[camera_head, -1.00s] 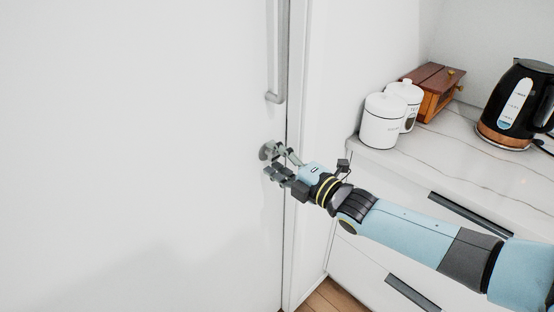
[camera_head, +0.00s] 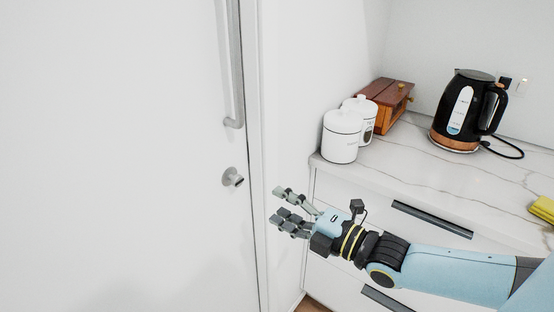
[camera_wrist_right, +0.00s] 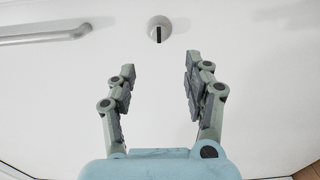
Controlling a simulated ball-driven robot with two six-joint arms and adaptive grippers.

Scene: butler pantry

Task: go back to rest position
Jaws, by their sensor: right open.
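My right gripper (camera_head: 279,206) is open and empty in the head view, in front of the white door's right edge and the drawers. It is apart from the small round metal knob (camera_head: 233,177) on the white door (camera_head: 120,150). In the right wrist view, the fingers of my right gripper (camera_wrist_right: 157,82) are spread with nothing between them. The knob (camera_wrist_right: 159,29) shows beyond the fingertips there, with a dark slot or bar at its middle. My left gripper is in neither view.
A long vertical metal handle (camera_head: 236,75) is on the door above the knob. The marble counter (camera_head: 420,175) at right bears white canisters (camera_head: 342,135), a wooden box (camera_head: 390,97), a black kettle (camera_head: 468,112) and a yellow item (camera_head: 543,208). Drawers with dark handles (camera_head: 432,218) are below.

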